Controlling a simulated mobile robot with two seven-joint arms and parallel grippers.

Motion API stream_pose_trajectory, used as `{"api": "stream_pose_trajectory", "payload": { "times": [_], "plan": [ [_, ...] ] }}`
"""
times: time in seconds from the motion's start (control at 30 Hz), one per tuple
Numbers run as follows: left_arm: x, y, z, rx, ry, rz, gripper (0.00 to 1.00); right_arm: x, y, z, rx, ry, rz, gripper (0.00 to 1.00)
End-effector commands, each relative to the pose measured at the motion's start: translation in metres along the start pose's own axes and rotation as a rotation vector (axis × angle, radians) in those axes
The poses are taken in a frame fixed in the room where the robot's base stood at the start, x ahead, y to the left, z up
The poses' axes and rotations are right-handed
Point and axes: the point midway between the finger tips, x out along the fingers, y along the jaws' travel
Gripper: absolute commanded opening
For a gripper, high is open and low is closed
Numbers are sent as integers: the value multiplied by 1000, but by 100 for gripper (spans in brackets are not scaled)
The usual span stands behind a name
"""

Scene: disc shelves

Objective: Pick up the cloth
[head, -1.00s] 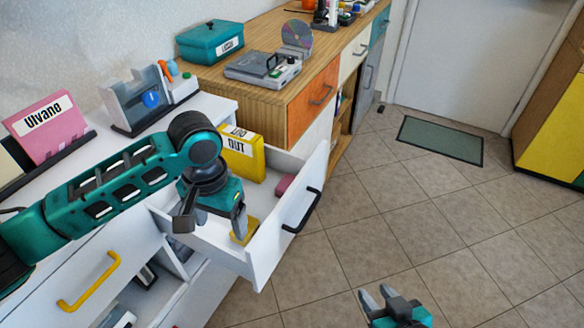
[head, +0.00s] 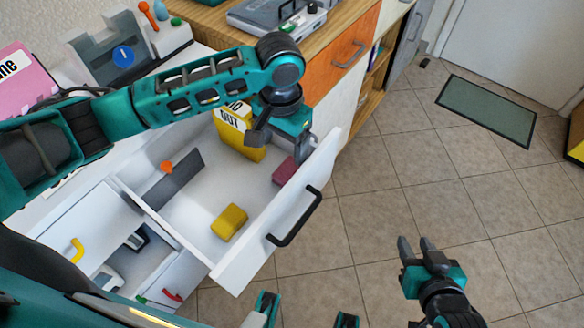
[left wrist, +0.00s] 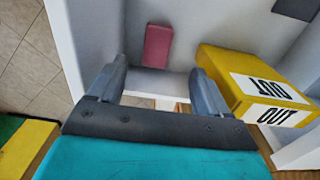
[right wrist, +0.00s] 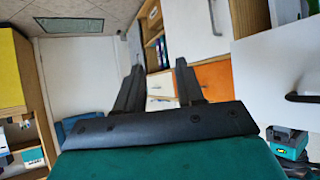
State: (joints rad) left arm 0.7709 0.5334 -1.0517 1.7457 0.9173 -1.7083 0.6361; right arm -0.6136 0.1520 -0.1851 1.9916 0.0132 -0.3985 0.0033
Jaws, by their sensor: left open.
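A small pink folded piece (head: 285,171), which looks like the cloth, lies in the open white drawer (head: 185,215) near its front panel. It also shows in the left wrist view (left wrist: 158,45), just beyond and between the fingertips, not gripped. My left gripper (head: 280,143) is open above the drawer, beside the pink piece and a yellow box marked OUT (head: 238,143). In the left wrist view the box (left wrist: 260,88) stands close to the right finger. My right gripper (head: 416,245) is open and empty over the tiled floor.
A yellow block (head: 229,222) lies in the drawer, with a dark divider (head: 175,180) behind it. The drawer's black handle (head: 295,218) faces the floor. A wooden cabinet with an orange drawer (head: 345,50) stands beyond.

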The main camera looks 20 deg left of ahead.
Motion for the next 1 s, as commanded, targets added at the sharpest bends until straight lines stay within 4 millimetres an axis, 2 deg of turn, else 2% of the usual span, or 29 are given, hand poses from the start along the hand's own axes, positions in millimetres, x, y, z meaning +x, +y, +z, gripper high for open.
{"api": "stream_pose_trajectory", "payload": {
  "times": [0.03, 0.1, 0.37, 0.63, 0.77, 1.0],
  "plan": [
    [14, 0, 0, -1, -3, -1, 78, 3, -2, 3, 3, 0, -4, 38],
    [25, 0, 0, 0, -1, 0, 78, 3, -4, 2, 5, 1, -7, 38],
    [46, 1, -1, 1, 1, 0, 78, 6, -8, -2, 13, 12, -14, 38],
    [86, 4, -4, 0, 0, -1, 78, 14, -14, 0, 16, 14, -30, 38],
    [94, 4, -4, 0, 2, -1, 78, 15, -16, -4, 15, 23, -35, 38],
    [94, 4, -4, 1, 2, -1, 77, 14, -14, -8, 8, 28, -35, 38]
  ]
}}
